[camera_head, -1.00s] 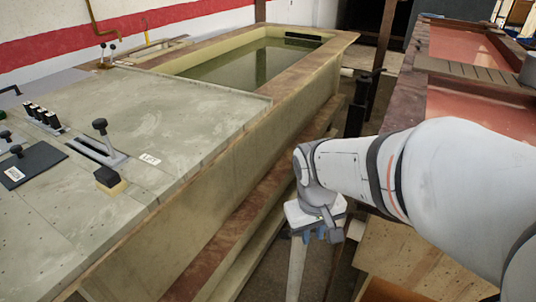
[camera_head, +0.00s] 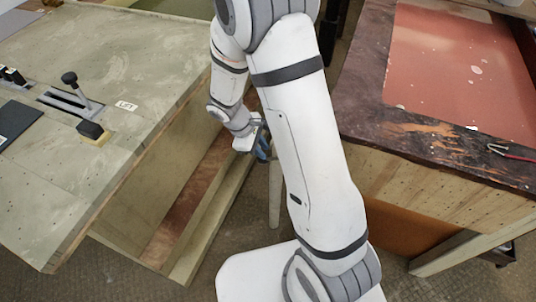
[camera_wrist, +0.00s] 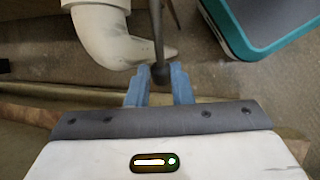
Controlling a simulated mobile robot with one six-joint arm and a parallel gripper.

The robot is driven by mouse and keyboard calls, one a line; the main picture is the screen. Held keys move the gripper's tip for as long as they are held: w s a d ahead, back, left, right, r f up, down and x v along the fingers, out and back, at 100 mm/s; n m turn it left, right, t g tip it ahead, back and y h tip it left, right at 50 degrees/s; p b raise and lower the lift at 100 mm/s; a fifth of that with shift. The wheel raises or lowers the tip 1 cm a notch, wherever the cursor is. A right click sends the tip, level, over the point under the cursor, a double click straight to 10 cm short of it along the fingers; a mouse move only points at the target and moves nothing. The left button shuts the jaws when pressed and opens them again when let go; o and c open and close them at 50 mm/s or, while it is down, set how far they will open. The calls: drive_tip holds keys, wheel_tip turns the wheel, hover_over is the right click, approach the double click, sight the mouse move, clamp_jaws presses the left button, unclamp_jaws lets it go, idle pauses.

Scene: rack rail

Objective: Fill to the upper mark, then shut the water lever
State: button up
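My gripper (camera_wrist: 159,86) has two blue fingers standing apart with a gap between them. A dark rod with a round knob (camera_wrist: 161,74) shows in that gap in the wrist view; I cannot tell whether the fingers touch it. A black-knobbed lever (camera_head: 77,88) stands in a slotted plate on the bench, beside a small white label (camera_head: 127,106), well away from my gripper. The tank water, its mark and the water pipe are not in view.
A dark-framed table (camera_head: 400,135) with a red surface is on the right, with red-handled pliers (camera_head: 512,152) on it. A white pipe elbow (camera_wrist: 108,38) and a teal-edged dark box (camera_wrist: 265,25) lie beyond my fingers. Floor shows between bench and table.

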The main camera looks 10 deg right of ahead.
sight(270, 158)
drive_tip(key=x, duration=0.5)
drive_tip(key=shift+r, duration=0.1)
clamp_jaws()
idle(0.3)
